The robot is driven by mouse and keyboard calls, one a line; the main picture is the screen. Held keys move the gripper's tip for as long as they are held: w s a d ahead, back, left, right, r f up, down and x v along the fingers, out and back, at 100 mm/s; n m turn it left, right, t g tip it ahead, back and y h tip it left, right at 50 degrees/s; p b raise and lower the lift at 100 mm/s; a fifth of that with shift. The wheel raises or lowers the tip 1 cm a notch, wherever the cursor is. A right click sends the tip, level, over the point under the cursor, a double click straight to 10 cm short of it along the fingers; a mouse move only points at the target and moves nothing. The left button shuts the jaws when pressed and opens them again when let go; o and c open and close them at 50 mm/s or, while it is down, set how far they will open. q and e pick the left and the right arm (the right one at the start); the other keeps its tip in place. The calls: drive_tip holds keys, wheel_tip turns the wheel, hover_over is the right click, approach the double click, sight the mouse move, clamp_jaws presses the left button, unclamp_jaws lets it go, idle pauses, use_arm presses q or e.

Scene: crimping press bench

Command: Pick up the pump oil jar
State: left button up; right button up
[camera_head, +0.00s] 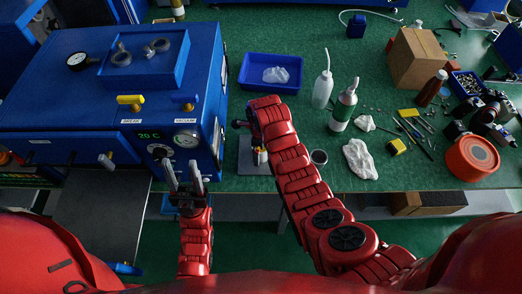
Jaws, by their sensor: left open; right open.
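I cannot tell for sure which item is the pump oil jar. A small pale and yellowish item (261,157) stands under my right wrist at a grey plate (246,165), partly hidden by the arm. My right gripper (246,127) is at the end of the arm bent left over the bench, close to this item; its fingers are mostly hidden, and I see nothing held. My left gripper (183,170) is open and empty, fingers pointing up, in front of the blue machine near the bench's front edge.
The blue machine (60,85) with gauges fills the left. Cardboard box (414,58) and tools crowd the right.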

drive_tip(key=shift+f, duration=0.25)
drive_tip(key=c, duration=1.5)
drive_tip(key=shift+r, duration=0.15)
